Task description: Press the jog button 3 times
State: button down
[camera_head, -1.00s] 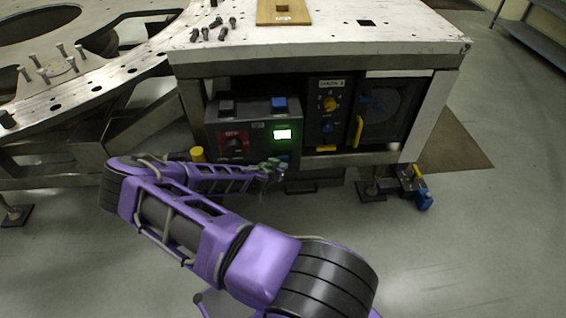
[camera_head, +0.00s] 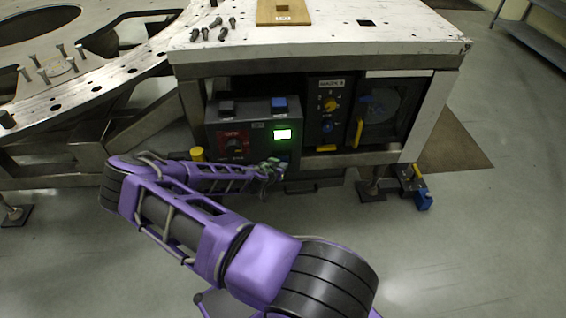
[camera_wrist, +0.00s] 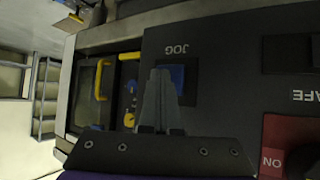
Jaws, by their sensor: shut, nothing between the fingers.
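The control box (camera_head: 246,113) sits under the near edge of the white table, with a lit green display (camera_head: 282,134). The blue jog button (camera_wrist: 178,78) shows in the wrist view beside the label JOG on the dark panel, upside down there. My gripper (camera_wrist: 160,72) is shut and empty, its fingertips in front of the button and covering part of it. I cannot tell whether the tips touch the button. In the head view my gripper (camera_head: 272,168) is small, at the box's lower front.
A red switch plate (camera_wrist: 290,145) is at the right in the wrist view. A panel with yellow and blue knobs (camera_head: 328,115) and a compartment with a yellow handle (camera_head: 358,132) stand right of the box.

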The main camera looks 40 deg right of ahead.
jog(key=shift+s+a, duration=0.4)
jog(key=shift+s, duration=0.25)
jog(key=shift+s+a, duration=0.45)
jog(key=shift+s, duration=0.25)
jog(key=shift+s+a, duration=0.4)
jog(key=shift+s, duration=0.35)
jog(key=shift+s+a, duration=0.45)
jog(key=shift+s, duration=0.25)
